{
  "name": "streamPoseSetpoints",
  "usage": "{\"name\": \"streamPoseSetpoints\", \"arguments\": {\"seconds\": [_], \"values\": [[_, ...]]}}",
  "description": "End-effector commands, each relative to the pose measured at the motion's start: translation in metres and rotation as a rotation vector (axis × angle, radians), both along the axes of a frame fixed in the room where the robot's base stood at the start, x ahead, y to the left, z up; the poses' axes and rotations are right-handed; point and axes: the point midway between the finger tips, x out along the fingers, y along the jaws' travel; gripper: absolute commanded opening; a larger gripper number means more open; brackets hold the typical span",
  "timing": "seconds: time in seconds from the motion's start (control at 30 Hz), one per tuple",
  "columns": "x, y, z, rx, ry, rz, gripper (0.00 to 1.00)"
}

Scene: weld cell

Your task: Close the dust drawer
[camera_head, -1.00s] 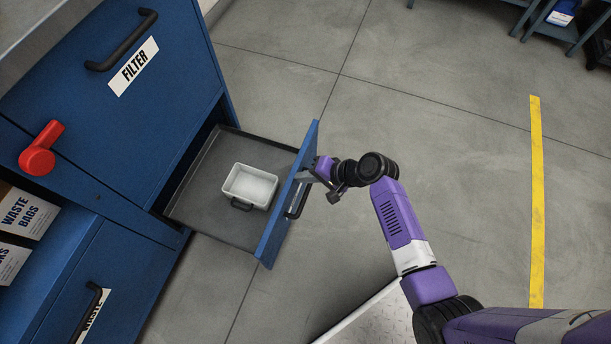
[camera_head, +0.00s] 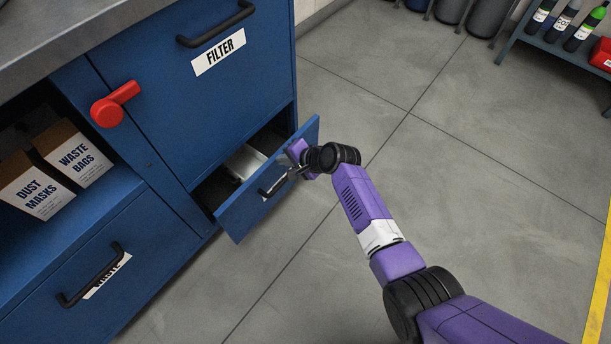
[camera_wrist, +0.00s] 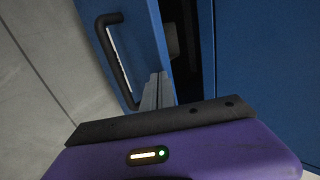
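The dust drawer (camera_head: 235,218) is the blue drawer under the FILTER panel. It stands partly out of the cabinet, with a dark gap behind its front and part of a pale bin (camera_head: 246,162) showing inside. The drawer's front and its dark handle (camera_head: 277,184) also show in the wrist view, where the handle (camera_wrist: 117,60) is at upper left. My gripper (camera_head: 298,172) is at the upper right part of the drawer front, close beside the handle. It appears to touch the front.
A blue cabinet (camera_head: 130,200) holds a FILTER panel (camera_head: 219,52), a red lever (camera_head: 113,104), a shelf with boxes (camera_head: 78,155) and a lower WASTE drawer (camera_head: 150,280). A shelf with bottles (camera_head: 567,50) stands at upper right. The floor to the right is clear.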

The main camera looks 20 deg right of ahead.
Motion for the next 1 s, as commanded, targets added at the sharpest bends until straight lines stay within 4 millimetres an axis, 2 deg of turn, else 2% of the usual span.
{"name": "streamPoseSetpoints", "arguments": {"seconds": [0.03, 0.2, 0.4, 0.6, 1.0], "values": [[0.011, 0.008, -0.005, -0.001, -0.002, 0.003, 0.00], [0.036, 0.027, -0.004, 0.000, -0.001, 0.002, 0.00], [0.054, 0.040, -0.003, -0.001, 0.001, 0.001, 0.00], [0.061, 0.045, -0.001, -0.001, 0.001, 0.000, 0.00], [0.062, 0.045, -0.001, 0.000, 0.001, -0.001, 0.00]]}}
